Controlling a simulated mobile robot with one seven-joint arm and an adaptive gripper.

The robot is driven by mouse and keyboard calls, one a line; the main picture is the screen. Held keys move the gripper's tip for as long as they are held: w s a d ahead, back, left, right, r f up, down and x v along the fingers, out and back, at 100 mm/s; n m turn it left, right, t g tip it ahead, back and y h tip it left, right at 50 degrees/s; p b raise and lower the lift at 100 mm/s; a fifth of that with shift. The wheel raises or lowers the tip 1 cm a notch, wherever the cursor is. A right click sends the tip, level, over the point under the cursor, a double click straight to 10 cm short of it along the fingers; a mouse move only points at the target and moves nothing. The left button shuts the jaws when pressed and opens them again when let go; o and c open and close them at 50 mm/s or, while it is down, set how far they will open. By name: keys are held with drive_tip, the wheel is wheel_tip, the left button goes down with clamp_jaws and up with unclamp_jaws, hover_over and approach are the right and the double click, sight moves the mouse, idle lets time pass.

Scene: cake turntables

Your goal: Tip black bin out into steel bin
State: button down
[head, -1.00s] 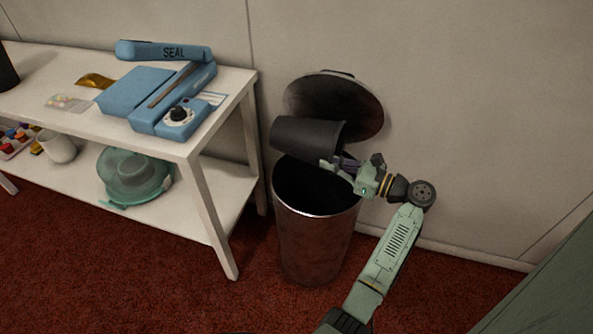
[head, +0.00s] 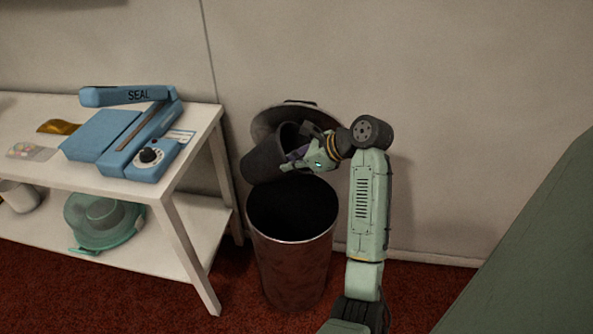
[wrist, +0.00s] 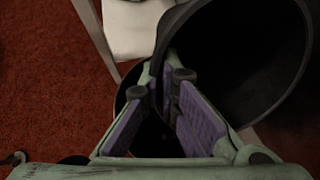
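The black bin (head: 262,163) is in the air above the back left of the steel bin's mouth, tilted, with its open end toward the upper right and its base toward the lower left. My gripper (head: 296,157) is shut on its wall at the rim. In the wrist view the bin (wrist: 240,55) fills the upper right, its inside dark, with no contents that I can make out. The purple finger pads (wrist: 172,92) pinch its rim. The steel bin (head: 290,265) stands upright on the floor, its round lid (head: 266,122) raised behind it. Its inside is too dark to read.
A white shelf table (head: 200,140) stands close on the left, with a blue sealer (head: 120,140) on top and a teal domed container (head: 100,220) below. The wall (head: 450,100) is just behind the bins. A green surface (head: 540,250) is at the right.

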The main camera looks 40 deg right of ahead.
sight(282, 158)
drive_tip(key=shift+w+a+r+g+h+p, duration=0.15)
drive_tip(key=shift+r+g+h+p, duration=0.25)
drive_tip(key=shift+p, duration=0.9)
drive_tip(key=shift+w+a+r+g+h+p, duration=0.2)
drive_tip(key=shift+r+g+p, duration=0.25)
drive_tip(key=shift+p, duration=0.8)
drive_tip(key=shift+w+g+h+p, duration=0.15)
drive_tip(key=shift+g+h+p, duration=0.15)
drive_tip(key=shift+g+p, duration=0.45)
drive_tip(key=shift+w+a+r+g+h, duration=0.2)
drive_tip(key=shift+g+h, duration=0.1)
drive_tip(key=shift+h, duration=0.1)
drive_tip(key=shift+r+g+h, duration=0.25)
drive_tip(key=shift+g+h, duration=0.25)
drive_tip(key=shift+g, duration=0.3)
drive_tip(key=shift+w, duration=0.1)
